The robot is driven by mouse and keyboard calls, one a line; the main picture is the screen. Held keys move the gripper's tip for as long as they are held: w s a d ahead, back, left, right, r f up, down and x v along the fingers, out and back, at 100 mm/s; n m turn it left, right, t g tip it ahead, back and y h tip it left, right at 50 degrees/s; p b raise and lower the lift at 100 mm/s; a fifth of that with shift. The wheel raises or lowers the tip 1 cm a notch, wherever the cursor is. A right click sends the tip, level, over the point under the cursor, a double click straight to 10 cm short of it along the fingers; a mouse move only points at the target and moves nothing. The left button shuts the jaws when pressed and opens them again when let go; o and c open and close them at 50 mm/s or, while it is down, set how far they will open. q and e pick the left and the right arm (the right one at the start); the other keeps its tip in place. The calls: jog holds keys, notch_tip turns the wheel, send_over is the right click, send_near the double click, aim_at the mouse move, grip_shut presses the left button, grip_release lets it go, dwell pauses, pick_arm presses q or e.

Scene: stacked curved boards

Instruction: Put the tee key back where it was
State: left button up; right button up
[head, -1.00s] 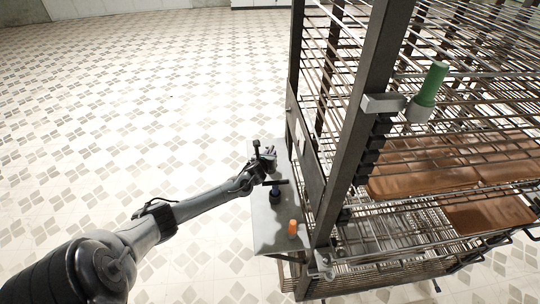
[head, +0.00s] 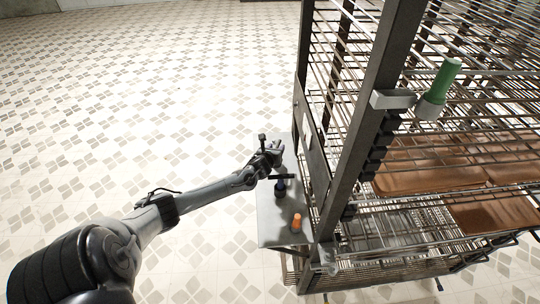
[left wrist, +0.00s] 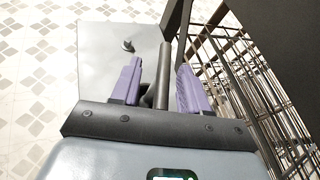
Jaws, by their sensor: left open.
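A dark T-shaped tool, which looks like the tee key (head: 284,177), stands on the grey side shelf (head: 270,226) with its black crossbar on top of a dark blue body (head: 280,190). My left gripper (head: 274,157) is over the shelf, just behind the tool in the head view. In the left wrist view its purple fingers (left wrist: 160,67) are apart. A dark bar (left wrist: 163,80), likely the crossbar, shows between them; contact cannot be told. My right gripper is not in view.
An orange piece (head: 297,222) stands near the shelf's front edge. A tall wire rack (head: 340,175) with brown boards (head: 425,165) rises close on the right. Open tiled floor lies left.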

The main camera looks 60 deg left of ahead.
pick_arm(q)
jog(key=p+v, duration=0.1)
jog(key=v, duration=1)
dwell(0.3)
